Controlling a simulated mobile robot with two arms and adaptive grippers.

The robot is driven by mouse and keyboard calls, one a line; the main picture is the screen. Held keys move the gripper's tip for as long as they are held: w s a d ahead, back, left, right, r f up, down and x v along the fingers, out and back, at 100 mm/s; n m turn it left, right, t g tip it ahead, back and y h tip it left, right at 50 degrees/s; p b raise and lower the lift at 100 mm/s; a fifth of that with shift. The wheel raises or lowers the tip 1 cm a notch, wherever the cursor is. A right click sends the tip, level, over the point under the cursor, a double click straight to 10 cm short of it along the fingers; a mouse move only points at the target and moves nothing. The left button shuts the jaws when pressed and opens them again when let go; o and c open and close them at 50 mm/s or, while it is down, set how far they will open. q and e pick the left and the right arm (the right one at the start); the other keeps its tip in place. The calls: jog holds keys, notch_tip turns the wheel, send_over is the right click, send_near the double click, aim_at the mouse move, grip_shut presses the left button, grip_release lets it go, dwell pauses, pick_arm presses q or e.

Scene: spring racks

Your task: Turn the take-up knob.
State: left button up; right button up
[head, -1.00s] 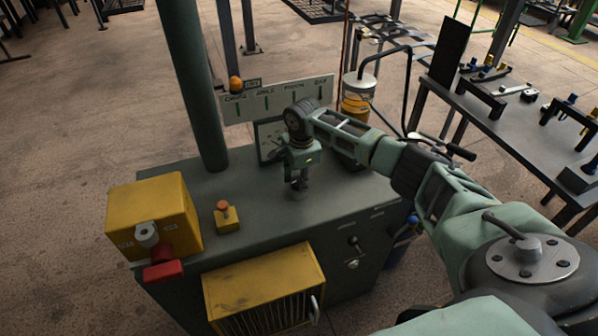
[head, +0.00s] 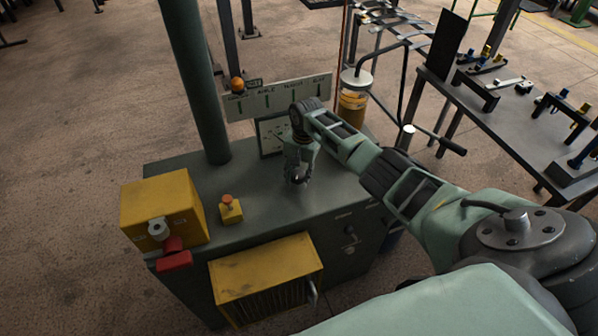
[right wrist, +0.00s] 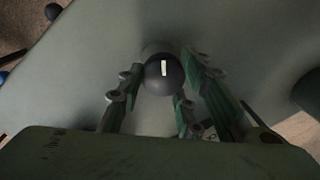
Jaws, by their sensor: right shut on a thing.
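The take-up knob (right wrist: 163,75) is round and black with a short white mark on top. In the right wrist view the mark points nearly straight up the picture. My left gripper is not in view.
A yellow box (head: 163,208) with a red handle and a small yellow button box (head: 230,210) stand on the cabinet to the left. A dial gauge (head: 271,135) and a label panel (head: 280,98) stand behind the gripper. A green post (head: 195,85) rises at the back.

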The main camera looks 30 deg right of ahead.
jog(key=n, duration=0.3)
jog(key=shift+s+d+f+n+b, duration=0.15)
jog(key=shift+f+n+b, duration=0.1)
jog(key=shift+n+b, duration=0.15)
jog(key=n+b, duration=0.1)
jog(key=n, duration=0.2)
jog(key=shift+d, duration=0.1)
jog(key=n, duration=0.2)
jog(key=n+b, duration=0.1)
jog(key=n, duration=0.1)
jog(key=shift+w+g, duration=0.3)
jog(key=shift+g, duration=0.1)
jog(key=n+b, duration=0.1)
jog(key=n, duration=0.3)
jog(key=shift+w+r+n+b, duration=0.15)
jog(key=shift+n+b, duration=0.15)
jog(key=shift+b, duration=0.05)
jog(key=n, duration=0.1)
jog(key=n+b, duration=0.1)
jog(key=n, duration=0.3)
jog(key=shift+w+r, duration=0.1)
jog(key=shift+w, duration=0.15)
jog(key=n, duration=0.3)
jog(key=n+b, duration=0.1)
jog(key=shift+w+a+r+n+g, duration=0.1)
jog(key=shift+a+n+g, duration=0.15)
jog(key=shift+n+g, duration=0.05)
jog(key=shift+a+n, duration=0.1)
jog(key=shift+n, duration=0.7)
jog(key=shift+w+r, duration=0.1)
